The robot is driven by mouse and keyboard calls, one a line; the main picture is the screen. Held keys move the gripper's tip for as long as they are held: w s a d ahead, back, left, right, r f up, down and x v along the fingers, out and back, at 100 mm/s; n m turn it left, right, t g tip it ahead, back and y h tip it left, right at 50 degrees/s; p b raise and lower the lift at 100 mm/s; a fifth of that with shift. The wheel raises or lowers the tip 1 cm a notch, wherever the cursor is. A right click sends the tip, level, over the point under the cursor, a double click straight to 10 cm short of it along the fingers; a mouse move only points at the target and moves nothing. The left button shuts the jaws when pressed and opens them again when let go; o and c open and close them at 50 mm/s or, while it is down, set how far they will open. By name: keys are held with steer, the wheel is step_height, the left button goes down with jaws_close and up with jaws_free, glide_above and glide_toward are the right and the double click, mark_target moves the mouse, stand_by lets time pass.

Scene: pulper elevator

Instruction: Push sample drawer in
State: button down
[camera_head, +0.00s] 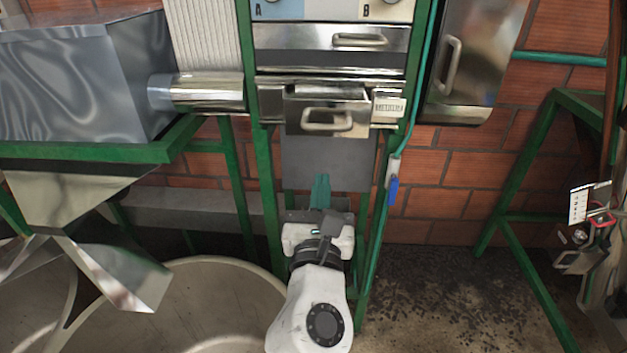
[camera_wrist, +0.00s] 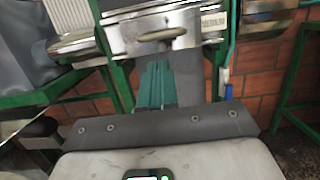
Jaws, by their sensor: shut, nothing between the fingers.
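The sample drawer (camera_head: 327,117) is a small steel drawer with a bar handle, below a wider steel drawer front. It juts out from the green-framed machine, and its open top edge shows. In the wrist view the drawer (camera_wrist: 146,36) is ahead, at the top. My gripper (camera_head: 321,190) is shut and empty, with teal fingers pointing up toward the machine. In the head view it is below the drawer and apart from it. In the wrist view the fingertips (camera_wrist: 154,68) appear just under the drawer's handle.
A wider drawer (camera_head: 331,38) with a handle is above, appearing shut. A steel cabinet (camera_head: 465,60) is at the right. Green frame legs flank my gripper. A large round bin (camera_head: 215,275) stands at the lower left. A blue-handled item (camera_head: 393,189) hangs by the right leg.

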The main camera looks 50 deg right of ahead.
steer(key=p, duration=0.2)
glide_toward(327, 121)
steer(key=shift+w+d+r, duration=0.45)
steer(key=shift+d+r, duration=0.25)
steer(key=shift+r, duration=0.1)
steer(key=shift+w+d, duration=0.2)
steer(key=shift+d, duration=0.05)
steer(key=shift+d, duration=0.1)
steer(key=x, duration=0.2)
steer(key=f+x, duration=0.1)
steer(key=x, duration=0.1)
steer(key=p+x, duration=0.1)
steer(key=x, duration=0.2)
steer(key=shift+w+d+f, duration=0.1)
steer(key=shift+w+f, duration=0.05)
steer(key=shift+w, duration=0.05)
